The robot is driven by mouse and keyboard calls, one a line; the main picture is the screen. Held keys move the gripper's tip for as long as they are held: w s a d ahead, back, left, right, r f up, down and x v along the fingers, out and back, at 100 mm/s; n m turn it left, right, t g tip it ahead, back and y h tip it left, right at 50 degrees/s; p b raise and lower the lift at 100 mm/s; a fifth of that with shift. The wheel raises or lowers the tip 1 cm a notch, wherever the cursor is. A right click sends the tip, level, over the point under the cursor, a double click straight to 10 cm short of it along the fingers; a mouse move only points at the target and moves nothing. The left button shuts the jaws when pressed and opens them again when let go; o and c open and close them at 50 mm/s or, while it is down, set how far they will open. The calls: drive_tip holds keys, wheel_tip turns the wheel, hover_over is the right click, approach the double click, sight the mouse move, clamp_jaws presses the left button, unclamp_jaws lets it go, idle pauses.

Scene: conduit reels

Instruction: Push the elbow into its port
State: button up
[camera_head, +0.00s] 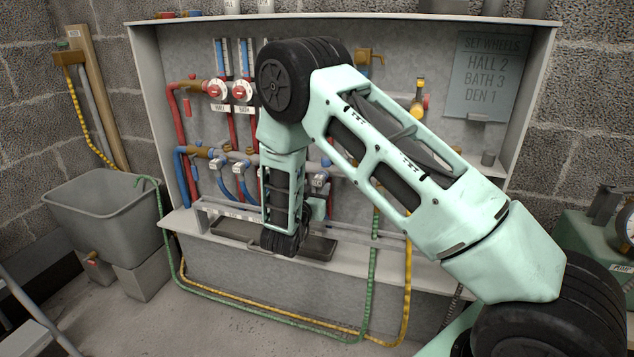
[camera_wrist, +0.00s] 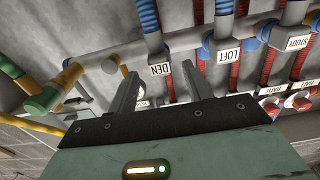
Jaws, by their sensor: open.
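My gripper (camera_wrist: 160,70) is open in the wrist view, with its two grey fingers apart and nothing visible between their tips. I cannot pick out the elbow for certain. A yellow fitting with a green end (camera_wrist: 45,97) lies left of the fingers, beside a grey cylindrical piece (camera_wrist: 110,66) on the same pipe run. In the head view my arm hides the gripper's tips and the manifold behind them.
The cabinet (camera_head: 430,45) has side walls and a lower shelf with a dark tray (camera_head: 320,245). A grey tub (camera_head: 100,210) and green and yellow hoses (camera_head: 408,290) are nearby.

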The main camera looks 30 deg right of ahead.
drive_tip(key=p+v, duration=0.2)
drive_tip(key=v, duration=1.2)
drive_tip(key=a+r+n+y, duration=0.3)
drive_tip(key=a+n+y, duration=0.2)
drive_tip(key=a+y, duration=0.95)
drive_tip(key=s+a+r+n+g+y, duration=0.45)
drive_tip(key=s+a+n+g, duration=0.4)
drive_tip(key=s, duration=0.65)
drive_tip(key=s+d+r+n+g+h, duration=0.1)
drive_tip(key=s+d+r+n+h, duration=0.15)
drive_tip(key=s, duration=0.45)
drive_tip(key=s+d+r+n+g+h, duration=0.1)
drive_tip(key=s+d+n, duration=0.1)
drive_tip(key=s+d, duration=0.35)
wheel_tip(320, 180, up, 29)
drive_tip(key=s+a+p, duration=0.1)
drive_tip(key=s+p, duration=0.1)
drive_tip(key=p, duration=2.7)
drive_tip(key=shift+h, duration=0.35)
